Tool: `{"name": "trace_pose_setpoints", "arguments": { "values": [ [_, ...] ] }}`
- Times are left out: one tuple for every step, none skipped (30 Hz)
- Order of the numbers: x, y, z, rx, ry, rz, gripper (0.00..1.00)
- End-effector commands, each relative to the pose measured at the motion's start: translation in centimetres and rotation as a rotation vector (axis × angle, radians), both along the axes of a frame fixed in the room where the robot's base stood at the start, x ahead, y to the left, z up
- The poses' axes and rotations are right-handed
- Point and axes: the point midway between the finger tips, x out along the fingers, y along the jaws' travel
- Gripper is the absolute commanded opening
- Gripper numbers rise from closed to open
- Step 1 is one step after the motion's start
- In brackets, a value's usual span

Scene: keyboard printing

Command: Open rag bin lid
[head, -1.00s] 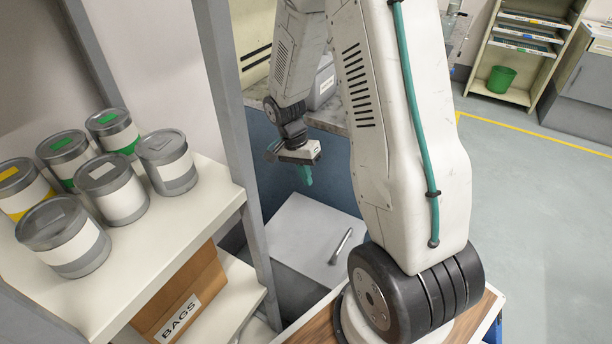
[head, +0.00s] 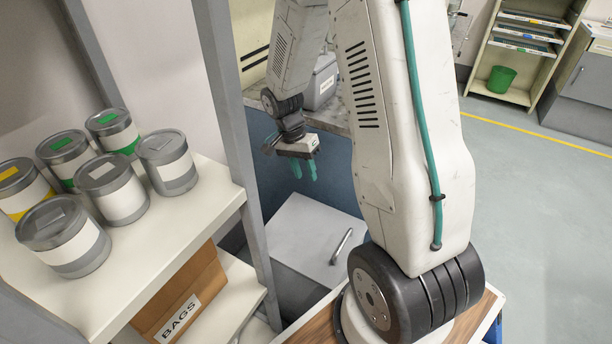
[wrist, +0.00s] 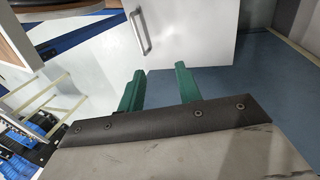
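The rag bin's light grey lid (head: 305,232) lies flat and closed on the grey bin, below the counter in the head view. Its metal bar handle (head: 341,247) is near the lid's right edge. The lid (wrist: 195,35) and handle (wrist: 139,33) also show in the wrist view. My gripper (head: 304,176) hangs above the far part of the lid, apart from the handle, its green fingers pointing down. In the wrist view my gripper (wrist: 160,72) has its two fingers apart with nothing between them. The bin's inside is hidden.
A shelf post (head: 236,130) stands left of the bin. The shelf (head: 150,235) holds several grey cans and, lower down, a brown BAGS box (head: 185,295). The counter (head: 330,120) carries a grey box behind my gripper. Open floor (head: 540,210) lies to the right.

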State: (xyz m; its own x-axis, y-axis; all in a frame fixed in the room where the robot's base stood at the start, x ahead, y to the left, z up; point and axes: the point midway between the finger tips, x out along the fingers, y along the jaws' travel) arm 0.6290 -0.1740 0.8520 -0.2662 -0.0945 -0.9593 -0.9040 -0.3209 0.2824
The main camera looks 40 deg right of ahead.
Motion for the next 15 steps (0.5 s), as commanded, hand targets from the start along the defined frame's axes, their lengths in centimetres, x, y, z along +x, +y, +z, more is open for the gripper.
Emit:
{"name": "trace_pose_setpoints", "arguments": {
  "values": [
    [0.3,0.1,1.0,-0.001,-0.003,0.001,0.34],
    [0.5,0.1,1.5,-0.001,-0.005,0.001,0.34],
    [0.7,0.2,2.2,-0.002,-0.004,0.001,0.34],
    [0.8,0.2,2.7,-0.002,-0.004,0.001,0.34],
    [0.9,0.3,3.2,-0.002,-0.004,0.001,0.34],
    [1.1,0.3,3.7,-0.001,-0.003,0.001,0.34],
    [1.2,0.4,4.1,-0.001,-0.003,0.001,0.34],
    [1.3,0.4,4.4,0.0,-0.001,0.001,0.34],
    [1.4,0.5,4.8,0.0,-0.002,0.0,0.34],
    [1.5,0.5,5.1,0.0,-0.002,0.001,0.34],
    [1.5,0.5,5.3,0.0,-0.001,0.001,0.34],
    [1.5,0.5,5.5,0.001,-0.001,0.001,0.34],
    [1.6,0.5,5.6,0.0,0.0,0.001,0.34],
    [1.6,0.5,5.6,0.0,0.0,0.001,0.34],
    [1.6,0.6,5.7,0.0,0.0,0.001,0.34]
  ]
}}
